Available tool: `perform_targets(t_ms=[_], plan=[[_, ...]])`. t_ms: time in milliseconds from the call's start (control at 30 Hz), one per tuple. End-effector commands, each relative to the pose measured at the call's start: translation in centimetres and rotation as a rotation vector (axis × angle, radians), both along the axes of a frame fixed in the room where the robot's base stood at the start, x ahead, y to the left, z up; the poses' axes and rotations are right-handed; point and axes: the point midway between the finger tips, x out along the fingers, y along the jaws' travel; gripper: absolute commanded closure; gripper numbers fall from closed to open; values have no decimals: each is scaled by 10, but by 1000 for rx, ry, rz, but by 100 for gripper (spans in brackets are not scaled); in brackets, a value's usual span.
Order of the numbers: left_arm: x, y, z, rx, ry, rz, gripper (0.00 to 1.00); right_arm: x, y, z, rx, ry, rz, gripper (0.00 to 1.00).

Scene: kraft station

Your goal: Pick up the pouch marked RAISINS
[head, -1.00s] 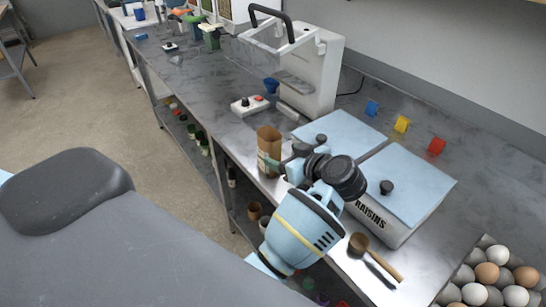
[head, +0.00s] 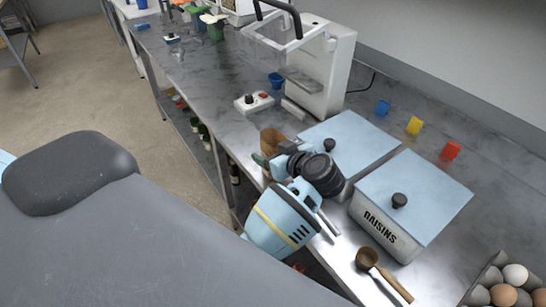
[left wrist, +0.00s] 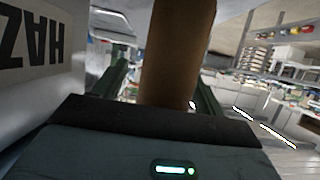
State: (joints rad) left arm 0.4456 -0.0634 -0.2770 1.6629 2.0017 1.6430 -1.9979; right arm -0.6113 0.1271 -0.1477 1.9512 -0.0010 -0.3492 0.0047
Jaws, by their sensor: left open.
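A brown kraft pouch (head: 272,139) stands at the front edge of the steel bench, mostly hidden behind my left gripper (head: 266,163) in the head view. In the left wrist view the pouch (left wrist: 178,50) stands upright between the two dark green fingers of the left gripper (left wrist: 165,95). The fingers are apart, one on each side of it. I cannot tell whether they touch it. No marking on the pouch is readable from here. My right gripper is not in view.
A lidded bin marked RAISINS (head: 381,228) and another blue-lidded bin (head: 350,138) stand right of the gripper. A scoop (head: 368,258) and egg tray (head: 478,294) lie nearer. A white machine (head: 328,75) and a switch box (head: 252,103) stand behind.

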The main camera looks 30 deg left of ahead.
Motion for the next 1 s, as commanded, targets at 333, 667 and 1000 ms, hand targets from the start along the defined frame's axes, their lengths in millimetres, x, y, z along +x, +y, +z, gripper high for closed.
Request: perform_targets(t_ms=[333, 667, 1000], plan=[[0, 0, -1, -1, 1, 0, 51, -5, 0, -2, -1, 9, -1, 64], [0, -1, -1, -1, 1, 0, 78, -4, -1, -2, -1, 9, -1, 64], [0, -1, 26, -2, -3, 1, 78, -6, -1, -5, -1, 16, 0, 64]])
